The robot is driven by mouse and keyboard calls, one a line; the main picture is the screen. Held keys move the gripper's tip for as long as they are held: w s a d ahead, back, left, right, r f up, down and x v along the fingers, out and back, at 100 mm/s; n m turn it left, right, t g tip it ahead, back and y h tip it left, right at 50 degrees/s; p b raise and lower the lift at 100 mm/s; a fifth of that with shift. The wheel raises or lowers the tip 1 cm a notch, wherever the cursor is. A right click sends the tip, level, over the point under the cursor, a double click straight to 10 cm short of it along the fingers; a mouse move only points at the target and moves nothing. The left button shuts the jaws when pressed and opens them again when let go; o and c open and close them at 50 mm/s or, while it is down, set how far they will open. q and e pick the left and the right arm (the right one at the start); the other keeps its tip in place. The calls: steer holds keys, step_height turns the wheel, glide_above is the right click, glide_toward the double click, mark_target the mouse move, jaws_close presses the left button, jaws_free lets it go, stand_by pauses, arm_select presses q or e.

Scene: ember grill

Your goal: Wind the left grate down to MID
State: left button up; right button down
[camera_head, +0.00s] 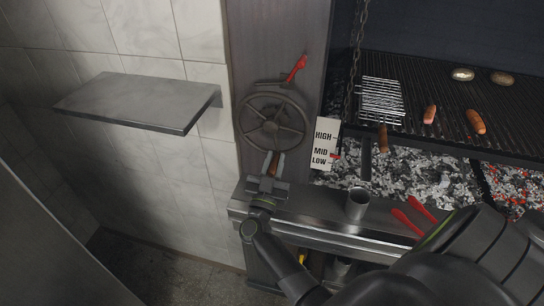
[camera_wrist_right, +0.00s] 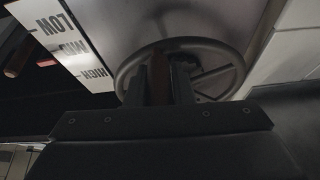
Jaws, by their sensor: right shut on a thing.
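The hand wheel (camera_head: 249,108) is on the dark post left of the grill. My right gripper (camera_head: 270,178) is shut on the wheel's brown handle (camera_head: 274,160), at the bottom of the rim. The handle (camera_wrist_right: 159,78) also shows between the fingers in the right wrist view. The white scale plate (camera_head: 321,146) reads HIGH, MID, LOW. A small red pointer (camera_head: 336,156) stands at its edge close to MID, on the LOW side; exact alignment is unclear. The left grate (camera_head: 400,128) lies above the coals, with a chain (camera_head: 350,80) at its left. My left gripper is out of view.
A red lever (camera_head: 297,68) sits above the wheel. A wire rack (camera_head: 382,100), sausages (camera_head: 476,122) and two round items (camera_head: 463,74) lie on the grate. A metal cup (camera_head: 357,204) and red-handled tool (camera_head: 410,221) are on the front ledge. A steel shelf (camera_head: 140,98) juts out at left.

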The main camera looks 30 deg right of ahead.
steer(key=shift+s+d+r+n+t+y+p, duration=0.3)
steer(key=shift+s+n+t+y+p, duration=0.1)
steer(key=shift+n+p, duration=0.55)
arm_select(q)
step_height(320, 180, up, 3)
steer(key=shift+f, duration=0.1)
arm_select(e)
steer(key=shift+f, duration=0.15)
steer(key=c, duration=1.3)
jaws_free()
steer(key=shift+d, duration=0.1)
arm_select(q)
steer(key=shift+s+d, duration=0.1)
arm_select(e)
steer(key=shift+o, duration=0.2)
steer(key=shift+f, duration=0.1)
